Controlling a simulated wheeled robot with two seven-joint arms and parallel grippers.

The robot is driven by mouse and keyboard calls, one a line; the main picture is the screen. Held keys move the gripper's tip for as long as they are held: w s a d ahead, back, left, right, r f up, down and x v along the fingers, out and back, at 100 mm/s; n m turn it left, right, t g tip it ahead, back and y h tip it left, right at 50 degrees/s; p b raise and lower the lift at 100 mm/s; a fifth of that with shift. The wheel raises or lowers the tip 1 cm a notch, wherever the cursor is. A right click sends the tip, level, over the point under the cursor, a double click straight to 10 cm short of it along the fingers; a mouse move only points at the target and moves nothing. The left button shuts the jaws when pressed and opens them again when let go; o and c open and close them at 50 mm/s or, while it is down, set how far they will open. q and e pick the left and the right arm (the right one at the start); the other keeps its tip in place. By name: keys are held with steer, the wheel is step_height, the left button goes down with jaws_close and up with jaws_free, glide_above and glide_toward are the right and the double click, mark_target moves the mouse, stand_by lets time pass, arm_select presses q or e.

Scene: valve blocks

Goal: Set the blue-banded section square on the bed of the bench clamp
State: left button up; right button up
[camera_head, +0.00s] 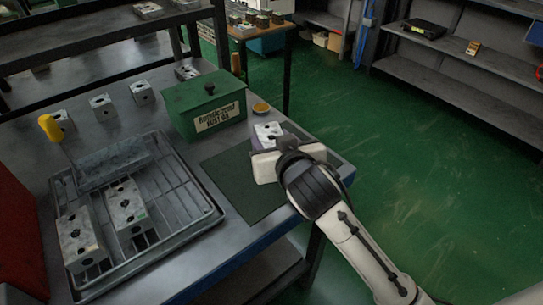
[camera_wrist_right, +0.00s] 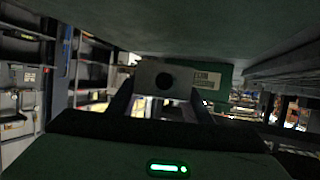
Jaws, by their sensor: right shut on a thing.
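My right gripper (camera_head: 268,152) is shut on a pale metal block (camera_head: 268,131) with dark holes and a purple-blue tint on its side, over the right part of the bench. In the right wrist view the block's grey end (camera_wrist_right: 165,78) with a round hole shows between the fingers (camera_wrist_right: 160,106). No clear blue band can be made out. A grey metal fixture (camera_head: 113,161) beside a yellow-knobbed lever (camera_head: 50,128) stands at the back of the wire tray; I cannot tell whether it is the bench clamp. My left gripper is not in view.
The wire tray (camera_head: 196,222) holds a green-marked block (camera_head: 127,207) and an orange-marked block (camera_head: 80,240). A green lidded box (camera_head: 205,104) stands behind a dark mat (camera_head: 240,183). Several blocks stand at the back left. A small round tin (camera_head: 261,108) is beside the box.

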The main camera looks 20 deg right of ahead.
step_height(320, 180, down, 4)
steer(key=shift+f+b, duration=0.1)
steer(key=shift+b, duration=0.25)
steer(key=shift+f, duration=0.1)
steer(key=o, duration=1.4)
steer(key=shift+o, duration=0.2)
